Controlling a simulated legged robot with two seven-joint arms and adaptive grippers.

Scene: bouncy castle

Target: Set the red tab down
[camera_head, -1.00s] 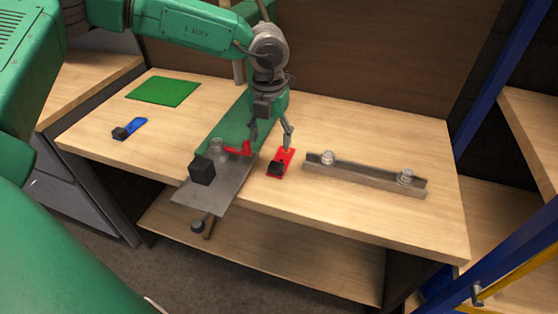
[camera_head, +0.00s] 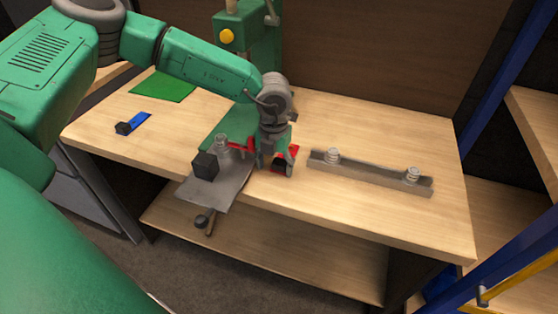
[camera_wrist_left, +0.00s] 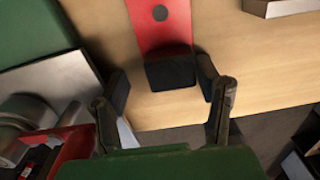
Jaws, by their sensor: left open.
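The red tab (camera_head: 293,151) lies flat on the wooden table, right of the metal plate. Its black block (camera_head: 279,167) faces the table's front edge. My left gripper (camera_head: 275,168) is low at the tab and hides part of it. In the left wrist view the red tab (camera_wrist_left: 166,25) has a dark round spot, and its black block (camera_wrist_left: 170,73) shows between the fingers of my open left gripper (camera_wrist_left: 162,80). I cannot tell whether the fingers touch the block. My right gripper is not in view.
A green machine (camera_head: 250,45) with a metal plate (camera_head: 222,190), black cube (camera_head: 205,165) and red lever (camera_head: 240,147) stands close left. A metal bar with two studs (camera_head: 372,172) lies right. A blue tab (camera_head: 136,122) and green mat (camera_head: 163,86) lie at the left.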

